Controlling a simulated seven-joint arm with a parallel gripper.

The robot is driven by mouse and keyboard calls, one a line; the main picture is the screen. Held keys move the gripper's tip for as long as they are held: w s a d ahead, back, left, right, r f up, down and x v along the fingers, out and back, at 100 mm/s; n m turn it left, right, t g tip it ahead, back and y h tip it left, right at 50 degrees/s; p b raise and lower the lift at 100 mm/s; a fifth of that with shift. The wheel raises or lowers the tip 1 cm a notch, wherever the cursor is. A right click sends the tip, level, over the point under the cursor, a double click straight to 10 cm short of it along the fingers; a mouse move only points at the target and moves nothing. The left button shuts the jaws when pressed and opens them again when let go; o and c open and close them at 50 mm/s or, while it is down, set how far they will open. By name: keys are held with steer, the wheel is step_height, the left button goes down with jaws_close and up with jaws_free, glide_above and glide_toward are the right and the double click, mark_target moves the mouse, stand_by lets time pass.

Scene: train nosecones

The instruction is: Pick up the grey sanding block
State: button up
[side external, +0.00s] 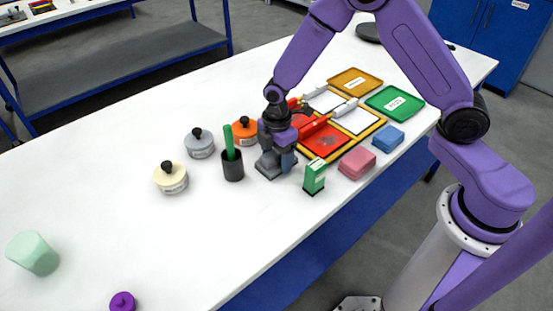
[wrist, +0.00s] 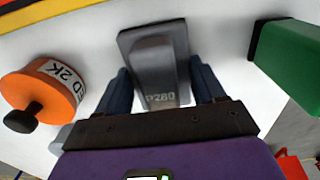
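The grey sanding block (wrist: 158,65) is marked P280 and lies between the two fingers of my gripper (wrist: 160,78) in the wrist view. One finger is on each side of its raised part, very close to it; I cannot tell whether they press on it. In the side external view the grey block (side external: 268,168) is low at the table top, partly hidden by my gripper (side external: 277,152), whose fingers reach down around it.
A dark cup with a green stick (side external: 232,165) and an orange pot (side external: 245,131) stand left of my gripper. A green box (side external: 314,177), pink block (side external: 357,163) and blue block (side external: 388,138) are to its right. Framed trays (side external: 327,138) lie behind. The front left table is largely clear.

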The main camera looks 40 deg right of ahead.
steer(key=shift+c, duration=0.8)
steer(key=shift+r, duration=0.55)
step_height(320, 180, up, 2)
steer(key=shift+r, duration=0.1)
steer(key=s+d+r, duration=0.1)
steer(key=s+r, duration=0.2)
steer(key=s, duration=0.1)
steer(key=s+d+r, duration=0.1)
steer(key=s+r, duration=0.2)
steer(key=s, duration=0.1)
steer(key=s+d+r, duration=0.1)
steer(key=s+r, duration=0.2)
steer(key=s, duration=0.1)
steer(key=shift+d, duration=0.2)
steer(key=shift+s+d+r, duration=0.25)
steer(key=shift+s+r, duration=0.15)
steer(key=shift+s, duration=0.35)
steer(key=o, duration=0.4)
steer(key=shift+w, duration=0.1)
steer(key=shift+c, duration=0.5)
